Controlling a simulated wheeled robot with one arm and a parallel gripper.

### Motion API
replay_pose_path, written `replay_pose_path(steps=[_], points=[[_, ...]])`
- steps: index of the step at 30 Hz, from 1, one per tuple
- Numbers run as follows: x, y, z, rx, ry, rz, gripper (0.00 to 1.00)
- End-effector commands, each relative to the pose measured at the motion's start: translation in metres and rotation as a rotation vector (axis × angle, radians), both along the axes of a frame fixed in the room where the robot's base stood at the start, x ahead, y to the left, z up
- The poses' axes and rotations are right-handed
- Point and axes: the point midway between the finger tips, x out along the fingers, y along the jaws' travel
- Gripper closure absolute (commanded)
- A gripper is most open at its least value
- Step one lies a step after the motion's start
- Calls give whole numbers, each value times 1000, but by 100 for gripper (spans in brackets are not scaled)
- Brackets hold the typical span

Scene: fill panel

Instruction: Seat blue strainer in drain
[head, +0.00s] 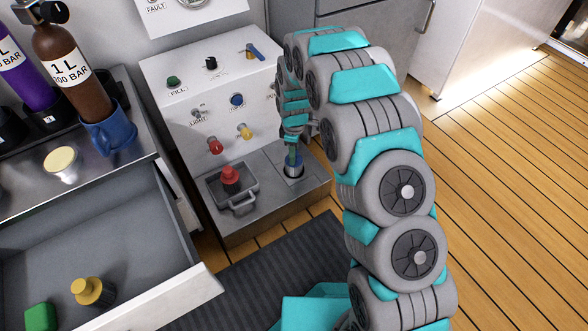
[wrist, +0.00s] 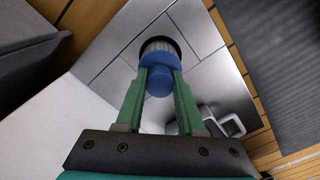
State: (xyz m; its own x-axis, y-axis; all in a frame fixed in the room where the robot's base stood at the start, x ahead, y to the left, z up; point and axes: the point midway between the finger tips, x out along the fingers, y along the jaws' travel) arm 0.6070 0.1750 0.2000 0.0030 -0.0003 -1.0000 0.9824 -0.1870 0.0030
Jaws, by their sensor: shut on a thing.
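The blue strainer (head: 294,166) is at the drain in the right part of the grey steel ledge below the white panel. In the wrist view the strainer (wrist: 160,60) shows a blue rim and knob and a grey ribbed basket. My gripper (head: 292,148) has its green fingers closed on the blue knob; the gripper (wrist: 161,75) also shows in the wrist view. The drain (wrist: 160,40) is a dark round opening, partly hidden behind the basket. The basket is at the opening, but I cannot tell how deep it sits.
A grey tray (head: 243,209) with a handle and a red-topped plug (head: 230,177) is left of the drain. The white panel (head: 180,64) with knobs and switches rises behind. An open drawer (head: 60,225) holds a yellow weight-like thing (head: 88,291) and a green block (head: 40,317).

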Motion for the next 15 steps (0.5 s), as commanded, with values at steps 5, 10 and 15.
replay_pose_path(steps=[5, 10, 15], points=[[-1, -1, -27, -1, 5, -2, 100], [-1, -1, -43, 0, 4, -3, 100], [-1, -1, -63, 0, 2, -4, 100]])
